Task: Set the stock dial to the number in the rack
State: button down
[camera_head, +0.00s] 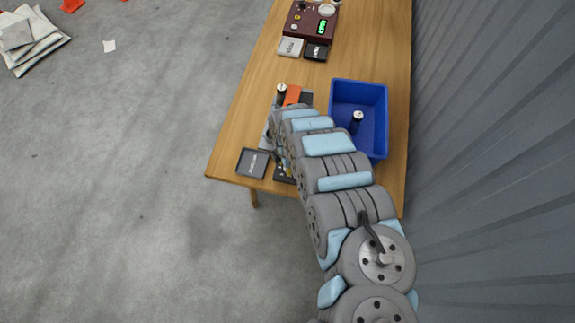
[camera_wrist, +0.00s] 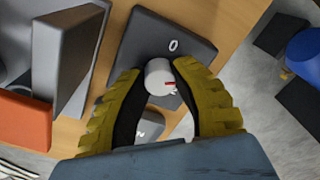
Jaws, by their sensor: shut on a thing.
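In the wrist view, the yellow fingers of my gripper (camera_wrist: 160,68) are shut on a small pale round dial knob (camera_wrist: 157,79), one finger on each side. The knob has a red pointer mark facing right and slightly down in that view. It sits on a dark plate (camera_wrist: 195,43) with a white "0" above the knob; other dial numbers are not readable. In the head view my arm hides the gripper and knob. What looks like the rack, a grey stand (camera_head: 306,97), is largely hidden by my arm; a small black-and-white cylinder (camera_head: 281,95) shows beside an orange part (camera_head: 292,95).
A blue bin (camera_head: 384,110) holds another black-and-white cylinder (camera_head: 356,119). A dark labelled plate (camera_head: 252,162) lies at the table's (camera_head: 240,120) near left corner. A maroon panel (camera_head: 303,23) and two small boxes stand farther back. A grey ribbed wall is right.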

jog(key=c, duration=0.8)
grip_release()
jog(key=shift+a, duration=0.1)
jog(key=shift+w+a+r, duration=0.1)
jog(key=shift+w+r, duration=0.05)
jog(key=shift+r, duration=2.85)
jog(key=shift+w+r, duration=0.1)
jog(key=shift+r, duration=2.9)
